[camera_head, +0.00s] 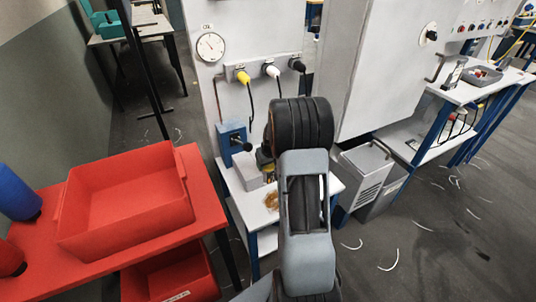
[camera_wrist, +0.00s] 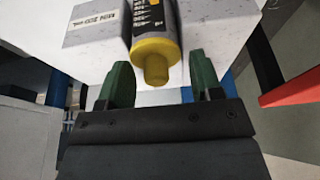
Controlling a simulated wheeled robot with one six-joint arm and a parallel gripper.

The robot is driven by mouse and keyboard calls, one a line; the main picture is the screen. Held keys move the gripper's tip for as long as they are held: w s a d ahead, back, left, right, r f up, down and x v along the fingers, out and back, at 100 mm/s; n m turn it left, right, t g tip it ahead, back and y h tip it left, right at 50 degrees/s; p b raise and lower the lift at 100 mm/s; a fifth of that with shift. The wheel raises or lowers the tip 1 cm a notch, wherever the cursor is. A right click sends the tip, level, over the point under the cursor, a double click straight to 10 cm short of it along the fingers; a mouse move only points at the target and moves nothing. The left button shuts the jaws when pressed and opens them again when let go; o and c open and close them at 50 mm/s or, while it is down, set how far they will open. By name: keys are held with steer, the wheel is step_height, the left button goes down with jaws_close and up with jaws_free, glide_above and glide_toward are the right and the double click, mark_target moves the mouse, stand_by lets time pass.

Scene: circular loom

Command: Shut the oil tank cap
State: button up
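In the wrist view a dark cylinder with a printed scale (camera_wrist: 152,16) ends in a yellow, knob-tipped part (camera_wrist: 156,56). It stands by a grey box with a label (camera_wrist: 96,28). I cannot tell for sure whether the yellow part is the oil tank cap, or whether it is open or shut. My gripper (camera_wrist: 162,76) is open, its two green fingers on either side of the knob, apparently not touching it. In the head view my arm hides most of the gripper; the grey box (camera_head: 248,173) shows left of it on a small white table (camera_head: 240,203).
A blue box with a black knob (camera_head: 232,145) stands behind the grey box. Yellow, white and black plugs (camera_head: 270,71) are on the panel above. A red table with a red bin (camera_head: 125,205) is at left.

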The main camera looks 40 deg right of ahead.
steer(key=shift+s+r, duration=0.35)
steer(key=shift+s, duration=0.1)
steer(key=s+r+p, duration=0.1)
steer(key=s+r, duration=0.2)
steer(key=s, duration=0.2)
steer(key=shift+a+r, duration=0.2)
steer(key=shift+a, duration=0.15)
steer(key=shift+s, duration=0.1)
